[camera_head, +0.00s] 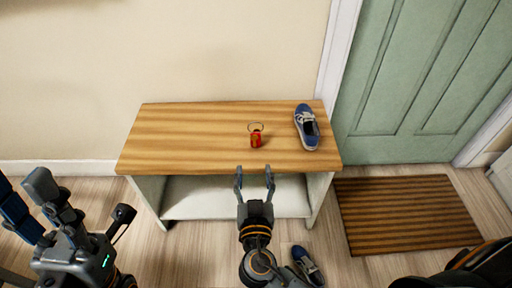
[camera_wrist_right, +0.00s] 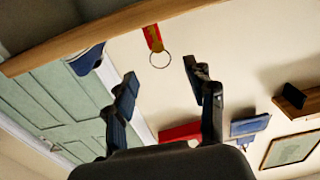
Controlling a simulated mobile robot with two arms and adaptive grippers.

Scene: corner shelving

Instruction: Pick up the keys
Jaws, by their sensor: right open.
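The keys (camera_head: 256,140) show as a red tag with a thin ring, lying on the wooden bench top (camera_head: 190,135) near its middle. In the right wrist view the red tag (camera_wrist_right: 153,37) and ring hang into the gap between the fingertips, seen beyond them. My right gripper (camera_head: 255,172) is open and empty, at the bench's front edge, just short of the keys and apart from them. In its wrist view the right gripper (camera_wrist_right: 160,75) has a finger on each side. My left gripper (camera_head: 82,200) is open and empty at the lower left, away from the bench.
A blue shoe (camera_head: 307,127) lies on the bench, right of the keys. Another shoe (camera_head: 308,266) is on the floor beside my right arm. A striped doormat (camera_head: 405,212) lies before the green door (camera_head: 425,80). The bench top's left half is clear.

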